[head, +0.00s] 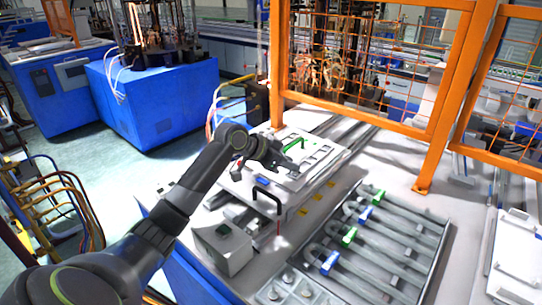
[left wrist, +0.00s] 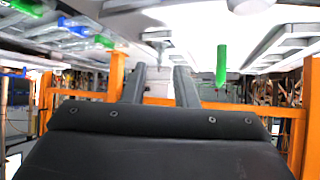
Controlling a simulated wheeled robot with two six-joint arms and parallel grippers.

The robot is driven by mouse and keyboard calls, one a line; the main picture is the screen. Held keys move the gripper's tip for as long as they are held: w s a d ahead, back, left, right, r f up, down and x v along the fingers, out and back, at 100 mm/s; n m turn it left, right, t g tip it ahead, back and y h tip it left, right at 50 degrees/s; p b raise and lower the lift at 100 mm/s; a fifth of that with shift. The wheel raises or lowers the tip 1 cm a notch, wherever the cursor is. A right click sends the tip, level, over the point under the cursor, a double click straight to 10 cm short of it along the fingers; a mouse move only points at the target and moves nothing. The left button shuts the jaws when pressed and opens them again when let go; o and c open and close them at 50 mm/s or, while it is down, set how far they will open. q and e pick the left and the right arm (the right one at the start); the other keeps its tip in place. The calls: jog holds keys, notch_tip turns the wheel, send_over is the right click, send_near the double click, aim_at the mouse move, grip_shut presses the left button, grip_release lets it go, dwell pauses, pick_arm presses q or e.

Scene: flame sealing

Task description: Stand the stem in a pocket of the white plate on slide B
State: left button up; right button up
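My left gripper (head: 284,160) is over the white plate (head: 318,160) on the slide behind the tray. In the left wrist view its two fingers (left wrist: 161,85) are apart with nothing seen between them. A green piece (head: 295,144), probably part of a stem, shows at the plate just beyond the gripper. In the left wrist view the green piece (left wrist: 222,65) is beside the fingers, apart from them, at the edge of a bright white surface. Whether it sits in a pocket is unclear. My right gripper is not in view.
A grey tray (head: 437,245) holds several glass stems with green and blue bands (head: 349,236). A black handle (head: 267,198) and a grey box (head: 222,248) stand in front of the plate. An orange mesh fence (head: 372,110) rises behind.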

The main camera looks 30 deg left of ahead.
pick_arm(q)
jog(key=b+v, duration=0.1)
jog(key=v, duration=0.7)
jog(key=shift+s+a+r+b, duration=0.1)
jog(key=shift+s+a+b, duration=0.15)
jog(key=shift+b, duration=0.1)
jog(key=shift+v, duration=0.9)
jog(key=shift+d, duration=0.1)
